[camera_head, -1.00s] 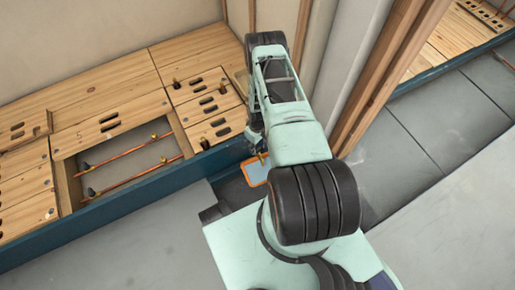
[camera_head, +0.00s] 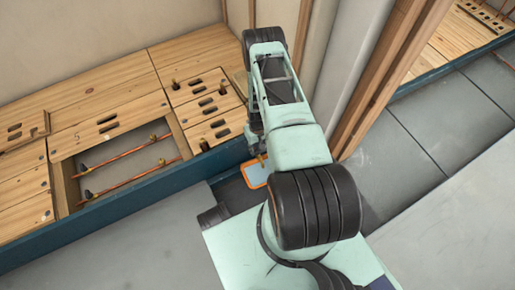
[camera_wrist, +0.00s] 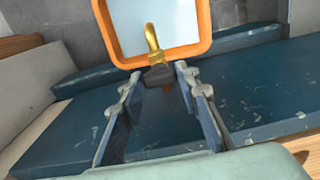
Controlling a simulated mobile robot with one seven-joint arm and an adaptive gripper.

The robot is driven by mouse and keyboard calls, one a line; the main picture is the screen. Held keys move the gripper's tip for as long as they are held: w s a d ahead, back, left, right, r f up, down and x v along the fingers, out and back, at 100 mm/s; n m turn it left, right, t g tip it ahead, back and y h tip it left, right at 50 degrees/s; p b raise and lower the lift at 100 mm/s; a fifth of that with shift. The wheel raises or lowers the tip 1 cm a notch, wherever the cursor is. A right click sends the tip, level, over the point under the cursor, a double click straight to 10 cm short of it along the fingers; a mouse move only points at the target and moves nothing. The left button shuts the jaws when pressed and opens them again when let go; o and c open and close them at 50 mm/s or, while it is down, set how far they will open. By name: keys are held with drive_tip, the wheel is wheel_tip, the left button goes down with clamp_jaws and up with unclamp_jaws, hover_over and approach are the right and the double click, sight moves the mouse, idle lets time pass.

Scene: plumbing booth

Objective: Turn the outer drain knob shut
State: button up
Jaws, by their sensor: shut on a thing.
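In the wrist view, a dark drain knob (camera_wrist: 159,77) sits between the tips of my gripper (camera_wrist: 157,82), with a finger on each side. A bent brass spout (camera_wrist: 152,38) rises just beyond the knob in that picture. My gripper is shut on the knob. In the head view, my gripper (camera_head: 257,145) is at the outer side of the blue edge board, largely hidden by my arm. The brass spout (camera_head: 263,158) shows as a small piece there, and the knob itself is hidden. The knob's turn angle cannot be told.
An orange-rimmed tray (camera_head: 245,174) lies on the floor by the spout; its rim (camera_wrist: 204,30) also shows in the wrist view. The blue edge board (camera_head: 135,187) borders wooden floor panels (camera_head: 110,85). Copper pipes (camera_head: 125,153) run in an open recess. Wooden studs (camera_head: 375,80) stand at right.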

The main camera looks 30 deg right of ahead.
sight(257, 149)
drive_tip(key=o, duration=0.9)
drive_tip(key=shift+r, duration=0.1)
wheel_tip(257, 149, up, 12)
drive_tip(key=shift+f, duration=0.1)
idle(0.4)
